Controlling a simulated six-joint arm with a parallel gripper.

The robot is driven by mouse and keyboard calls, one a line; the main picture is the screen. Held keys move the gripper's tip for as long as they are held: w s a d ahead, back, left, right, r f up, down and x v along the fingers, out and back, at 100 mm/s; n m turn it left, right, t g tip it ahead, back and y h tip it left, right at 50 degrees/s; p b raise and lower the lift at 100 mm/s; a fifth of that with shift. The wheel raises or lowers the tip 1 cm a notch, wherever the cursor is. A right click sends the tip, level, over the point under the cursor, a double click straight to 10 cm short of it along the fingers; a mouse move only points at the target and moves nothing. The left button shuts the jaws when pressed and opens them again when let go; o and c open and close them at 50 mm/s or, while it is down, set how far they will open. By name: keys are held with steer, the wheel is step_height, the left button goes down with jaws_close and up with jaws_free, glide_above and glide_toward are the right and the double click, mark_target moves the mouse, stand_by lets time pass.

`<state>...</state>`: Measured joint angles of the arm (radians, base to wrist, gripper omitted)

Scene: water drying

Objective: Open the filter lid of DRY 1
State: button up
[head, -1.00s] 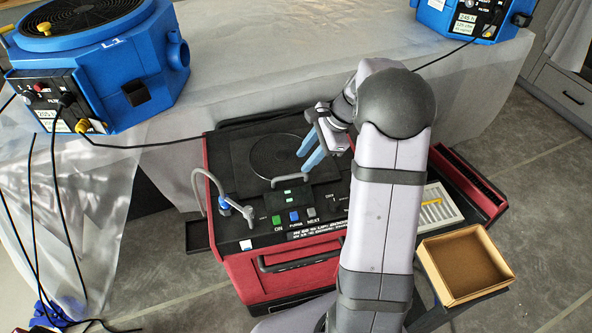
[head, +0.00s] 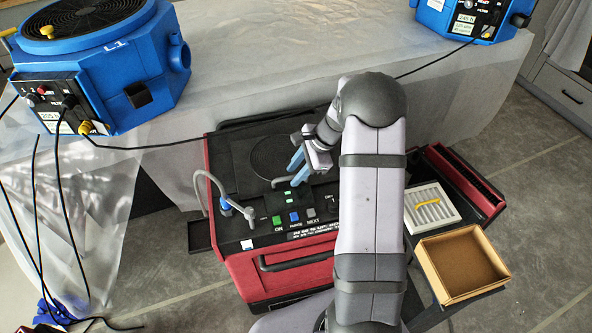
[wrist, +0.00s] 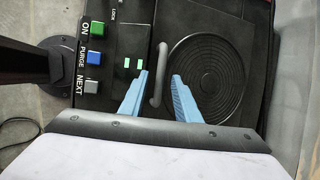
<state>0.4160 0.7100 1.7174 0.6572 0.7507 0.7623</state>
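The red and black machine (head: 290,275) stands on the floor in front of the draped table. Its black filter lid (head: 236,170) has a round grille and lies flat, looking closed. A grey bar handle (head: 283,181) is at the lid's front edge, beside the control panel. My gripper (head: 298,168) is above the lid, close to the handle, with blue fingers pointing down and left. In the wrist view, the fingers of my gripper (wrist: 159,75) are apart, and the handle (wrist: 163,62) shows between them. I cannot tell whether the fingertips reach down around it.
The panel has green, blue and grey buttons (head: 294,217). A hose fitting (head: 226,205) rises at the left. A white filter with a yellow strip (head: 449,213) and an open cardboard box (head: 432,270) are at the right. Blue machines (head: 150,60) stand on the table (head: 250,50).

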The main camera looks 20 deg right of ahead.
jaws_close()
